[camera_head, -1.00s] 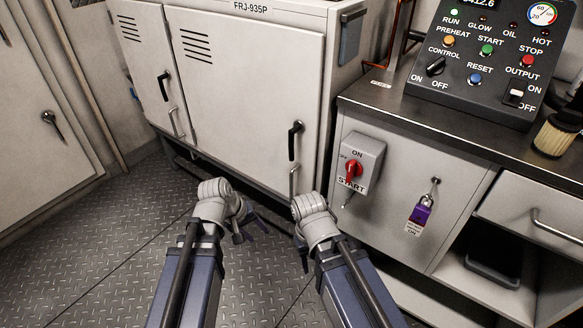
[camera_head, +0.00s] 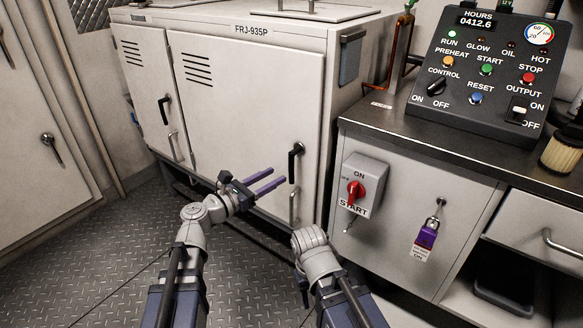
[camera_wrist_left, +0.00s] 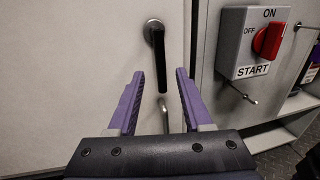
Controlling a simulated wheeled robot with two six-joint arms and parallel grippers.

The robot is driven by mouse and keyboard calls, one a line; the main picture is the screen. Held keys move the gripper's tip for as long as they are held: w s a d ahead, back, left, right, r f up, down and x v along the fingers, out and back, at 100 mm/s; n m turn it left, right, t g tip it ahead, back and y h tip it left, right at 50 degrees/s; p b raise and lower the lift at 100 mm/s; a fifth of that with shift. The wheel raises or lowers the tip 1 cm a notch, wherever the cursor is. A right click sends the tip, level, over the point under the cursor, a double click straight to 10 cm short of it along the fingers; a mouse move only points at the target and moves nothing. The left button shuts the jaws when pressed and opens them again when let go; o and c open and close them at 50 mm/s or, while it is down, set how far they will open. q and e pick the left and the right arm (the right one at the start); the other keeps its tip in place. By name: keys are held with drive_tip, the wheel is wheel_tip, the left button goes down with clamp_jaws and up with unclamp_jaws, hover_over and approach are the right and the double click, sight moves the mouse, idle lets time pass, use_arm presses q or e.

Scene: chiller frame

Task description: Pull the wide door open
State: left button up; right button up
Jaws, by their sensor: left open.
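The wide door (camera_head: 245,110) is the larger, right-hand pale door of the cabinet marked FRJ-935P, and it looks closed. A black latch handle (camera_head: 295,162) hangs upright near its right edge, with a metal pull handle (camera_head: 294,207) below it. My left gripper (camera_head: 279,177) is open and empty, its purple fingers pointing at the door just left of the handles. In the left wrist view the black latch (camera_wrist_left: 158,60) and metal pull (camera_wrist_left: 164,115) appear between the fingers, apart from both. My right wrist (camera_head: 312,250) is low in front of the cabinet; its fingers are hidden.
A narrower door (camera_head: 145,90) adjoins on the left. On the right, a grey switch box with a red knob (camera_head: 355,190) projects from a counter cabinet, with a purple padlock (camera_head: 427,235) beyond. The control panel (camera_head: 480,80) sits on the counter. Metal floor (camera_head: 110,240) is clear at left.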

sight(291, 167)
use_arm(q)
drive_tip(key=x, duration=0.7)
drive_tip(key=shift+w+d, duration=0.15)
drive_tip(key=shift+d, duration=0.15)
clamp_jaws()
idle(1.2)
